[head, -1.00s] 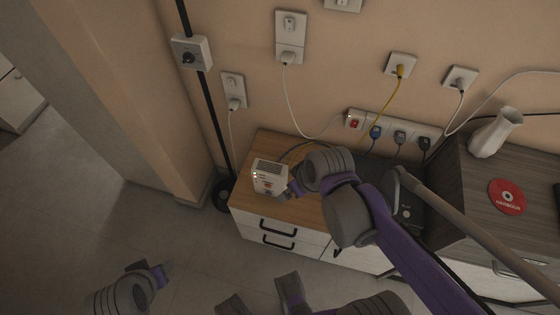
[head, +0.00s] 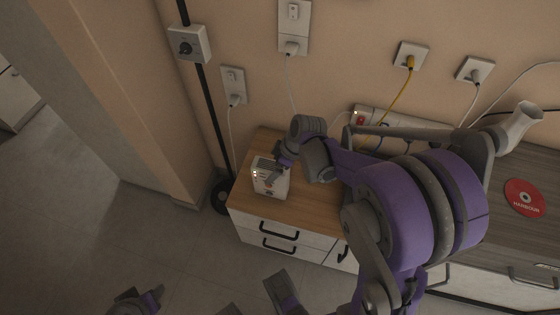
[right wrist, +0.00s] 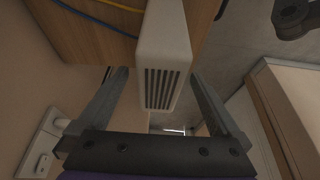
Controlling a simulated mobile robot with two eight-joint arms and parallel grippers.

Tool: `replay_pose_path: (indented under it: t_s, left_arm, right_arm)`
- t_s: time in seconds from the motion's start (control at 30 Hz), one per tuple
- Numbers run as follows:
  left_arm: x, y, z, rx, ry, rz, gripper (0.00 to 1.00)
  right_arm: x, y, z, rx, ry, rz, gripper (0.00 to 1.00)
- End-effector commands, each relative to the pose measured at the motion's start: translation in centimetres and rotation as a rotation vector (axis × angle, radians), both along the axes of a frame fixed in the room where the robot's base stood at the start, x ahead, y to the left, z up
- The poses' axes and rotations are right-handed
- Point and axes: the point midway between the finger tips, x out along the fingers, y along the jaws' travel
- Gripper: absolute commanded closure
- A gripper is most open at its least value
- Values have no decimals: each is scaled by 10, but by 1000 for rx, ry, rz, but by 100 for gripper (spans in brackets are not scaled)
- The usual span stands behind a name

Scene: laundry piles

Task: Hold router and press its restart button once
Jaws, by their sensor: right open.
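The router (head: 268,180) is a white upright box with dark vent slots on top, standing at the left end of the wooden cabinet top. Small lights show on its front face, and a small reddish mark is partly hidden by my gripper. My right gripper (head: 279,166) is at the router's upper right in the head view. In the right wrist view the router (right wrist: 165,38) lies between the two spread fingers, its vented face towards the camera, with gaps at both sides.
The wooden cabinet (head: 245,202) has white drawers with black handles. A black pole (head: 211,120) stands left of it. Wall sockets, cables and a power strip (head: 366,117) are behind. A white vase (head: 518,128) and a red disc (head: 524,198) are on the dark cabinet at right.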

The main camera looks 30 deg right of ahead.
Motion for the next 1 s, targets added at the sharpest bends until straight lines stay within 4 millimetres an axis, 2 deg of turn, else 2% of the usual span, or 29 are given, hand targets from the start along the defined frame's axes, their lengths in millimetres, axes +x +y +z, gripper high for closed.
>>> replay_pose_path:
  t_s: [0.1,0.23,0.6,0.67,1.0]
  left_arm:
    - [0,0,-7,0,2,0,50]
    - [0,0,-9,0,3,0,50]
    - [0,0,-10,0,3,0,50]
    - [0,0,-10,0,3,0,50]
    - [0,0,-10,0,3,0,50]
  right_arm:
    - [5,5,-18,0,0,1,0]
    - [9,8,-28,0,0,0,0]
    - [10,9,-32,-1,-1,0,0]
    - [10,9,-32,-1,-1,0,9]
    - [10,9,-32,-1,-1,0,70]
